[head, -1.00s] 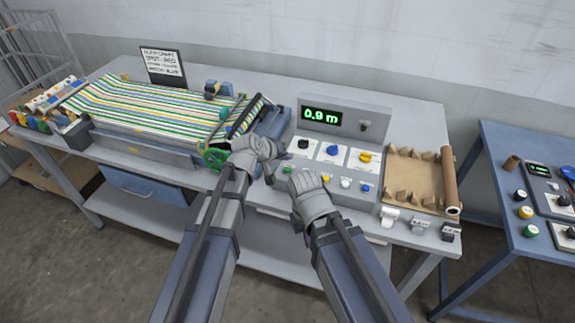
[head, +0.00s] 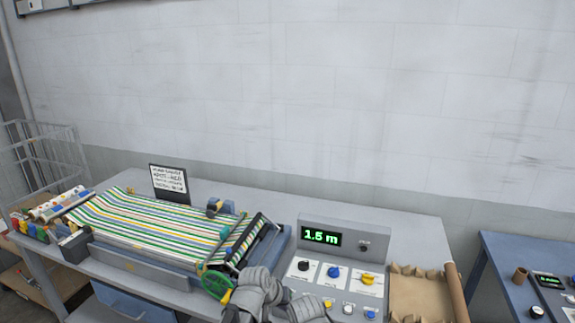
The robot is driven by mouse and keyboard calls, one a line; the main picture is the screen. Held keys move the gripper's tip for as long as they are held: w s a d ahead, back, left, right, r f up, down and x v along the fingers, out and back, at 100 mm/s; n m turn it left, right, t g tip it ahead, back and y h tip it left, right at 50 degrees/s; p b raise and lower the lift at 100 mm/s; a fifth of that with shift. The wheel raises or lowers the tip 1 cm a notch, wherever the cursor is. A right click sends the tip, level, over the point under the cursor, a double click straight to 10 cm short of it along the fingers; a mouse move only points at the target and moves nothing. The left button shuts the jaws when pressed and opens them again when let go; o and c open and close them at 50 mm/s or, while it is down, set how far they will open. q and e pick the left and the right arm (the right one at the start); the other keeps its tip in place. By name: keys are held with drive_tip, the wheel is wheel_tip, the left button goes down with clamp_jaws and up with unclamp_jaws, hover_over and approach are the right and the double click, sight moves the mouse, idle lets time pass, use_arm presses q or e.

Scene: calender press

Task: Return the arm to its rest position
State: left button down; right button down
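My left gripper (head: 257,296) is at the bottom of the head view, beside the green handwheel (head: 216,284) at the press's right end. My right gripper (head: 306,309) is just right of it, at the lower left of the control panel. Only the tops of both show and their fingers are hidden, so I cannot tell whether they are open or touching anything. The calender press carries a striped cloth (head: 150,225) in green, yellow and white. The control box display (head: 321,237) reads 1.5 m.
A sign (head: 169,183) stands behind the press. A brown paper-like tray with a roll (head: 457,292) lies right of the panel. A blue table (head: 510,252) stands at the far right. A wire cage (head: 45,160) is at the left. The space above the bench is clear.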

use_arm(q)
drive_tip(key=s+a+f+m+g+y, duration=0.1)
drive_tip(key=s+a+g+y, duration=0.1)
drive_tip(key=s, duration=0.6)
drive_tip(key=s+a+f+m+g+y, duration=0.1)
drive_tip(key=s+a+m+g+y, duration=0.1)
drive_tip(key=s, duration=0.7)
drive_tip(key=shift+a+f+g+y, duration=0.35)
drive_tip(key=shift+a+y, duration=0.25)
drive_tip(key=shift+a, duration=0.4)
drive_tip(key=shift+s, duration=0.1)
idle(5.2)
